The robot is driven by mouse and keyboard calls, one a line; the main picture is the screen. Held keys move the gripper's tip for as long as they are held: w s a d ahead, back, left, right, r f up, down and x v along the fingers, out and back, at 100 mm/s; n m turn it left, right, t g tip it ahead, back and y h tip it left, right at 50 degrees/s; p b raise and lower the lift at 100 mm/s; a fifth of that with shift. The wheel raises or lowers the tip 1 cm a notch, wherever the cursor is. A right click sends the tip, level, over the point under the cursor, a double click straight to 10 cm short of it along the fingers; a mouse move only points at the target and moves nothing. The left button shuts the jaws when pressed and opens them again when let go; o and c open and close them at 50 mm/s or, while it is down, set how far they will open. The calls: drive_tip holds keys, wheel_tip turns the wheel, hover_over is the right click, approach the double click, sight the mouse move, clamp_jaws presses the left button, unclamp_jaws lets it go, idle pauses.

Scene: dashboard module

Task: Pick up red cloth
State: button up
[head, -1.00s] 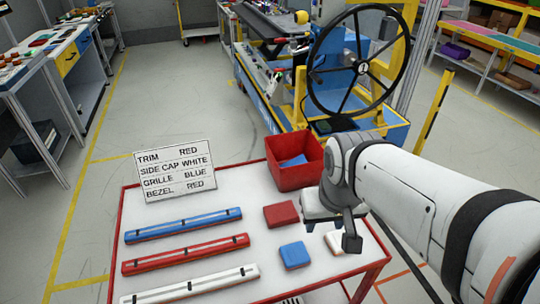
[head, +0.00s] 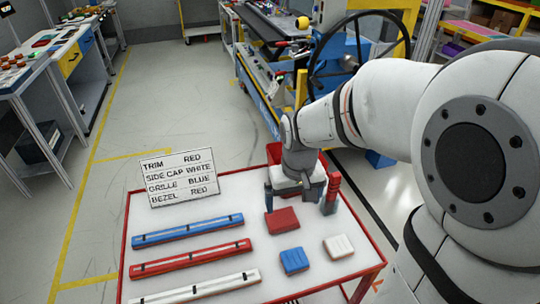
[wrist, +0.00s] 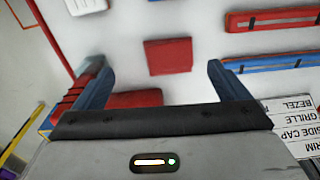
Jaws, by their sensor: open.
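The red cloth (head: 283,221) is a flat red square lying on the white top of the red-rimmed table. In the wrist view the red cloth (wrist: 168,56) shows whole, ahead of the fingers and apart from them. My gripper (head: 299,207) hangs fingers-down above the table, just behind the cloth. In the wrist view my gripper (wrist: 154,66) is open with nothing between its fingers.
A blue square (head: 294,261) and a white square (head: 338,247) lie in front of the cloth. Blue, red and white bars (head: 190,257) lie to the left, with a lettered sign (head: 180,177) behind. A red bin (head: 273,153) is mostly hidden behind my gripper.

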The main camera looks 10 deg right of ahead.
sight(283, 217)
drive_tip(key=shift+o, duration=0.4)
drive_tip(key=shift+n+g, duration=0.3)
drive_tip(key=shift+g, duration=0.1)
drive_tip(key=w+a+f, duration=0.1)
drive_tip(key=w+a+f+p, duration=0.1)
drive_tip(key=w, duration=0.1)
drive_tip(key=shift+w+a+f, duration=0.15)
drive_tip(key=shift+a+f, duration=0.05)
drive_tip(key=shift+f, duration=0.05)
drive_tip(key=f, duration=0.5)
drive_tip(key=f+p, duration=0.1)
drive_tip(key=f, duration=0.1)
drive_tip(key=shift+w+d+f, duration=0.1)
drive_tip(key=shift+d+f, duration=0.2)
drive_tip(key=shift+f, duration=0.1)
drive_tip(key=shift+c, duration=0.6)
drive_tip(key=c, duration=0.8)
wheel_tip(283, 217, up, 10)
drive_tip(key=shift+r+b, duration=0.1)
drive_tip(key=shift+b, duration=0.25)
drive_tip(key=o, duration=0.4)
drive_tip(key=c, duration=0.3)
